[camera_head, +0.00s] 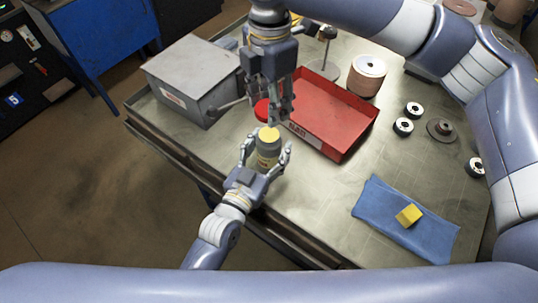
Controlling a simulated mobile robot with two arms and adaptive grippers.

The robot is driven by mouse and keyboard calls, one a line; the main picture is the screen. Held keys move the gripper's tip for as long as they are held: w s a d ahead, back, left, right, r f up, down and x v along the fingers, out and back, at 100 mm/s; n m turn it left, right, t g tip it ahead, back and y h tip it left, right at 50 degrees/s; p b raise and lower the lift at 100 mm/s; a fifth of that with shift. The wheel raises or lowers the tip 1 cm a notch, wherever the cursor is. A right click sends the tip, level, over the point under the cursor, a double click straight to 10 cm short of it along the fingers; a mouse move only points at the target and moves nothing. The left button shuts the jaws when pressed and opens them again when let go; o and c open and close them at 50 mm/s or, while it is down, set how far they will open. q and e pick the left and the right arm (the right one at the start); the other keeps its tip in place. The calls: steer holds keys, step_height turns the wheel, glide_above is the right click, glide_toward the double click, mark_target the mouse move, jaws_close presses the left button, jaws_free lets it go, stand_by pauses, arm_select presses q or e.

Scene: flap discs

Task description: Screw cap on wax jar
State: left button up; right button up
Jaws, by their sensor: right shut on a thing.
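The wax jar (268,153) stands upright near the table's front edge, a grey jar with yellow wax showing at its uncovered mouth. My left gripper (267,156) has its fingers spread on either side of the jar, with small gaps seeming to show beside it. My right gripper (276,111) comes down from above, just behind and above the jar. It is shut on the red cap (262,110), which is tilted and apart from the jar. The fingers hide part of the cap.
A red tray (352,151) lies right behind the jar, and a grey metal box (190,82) stands to the left. A blue cloth (370,208) with a yellow block (409,214) lies at the front right. Several small discs and rolls sit at the right. The table middle is clear.

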arm_select(q)
steer(key=c, duration=1)
arm_select(e)
glide_above(269, 134)
steer(key=shift+w+d+f, duration=0.1)
steer(key=shift+f, duration=2.4)
steer(key=shift+f, duration=0.1)
steer(key=shift+f, duration=0.8)
steer(key=shift+f, duration=0.55)
arm_select(q)
jaws_close()
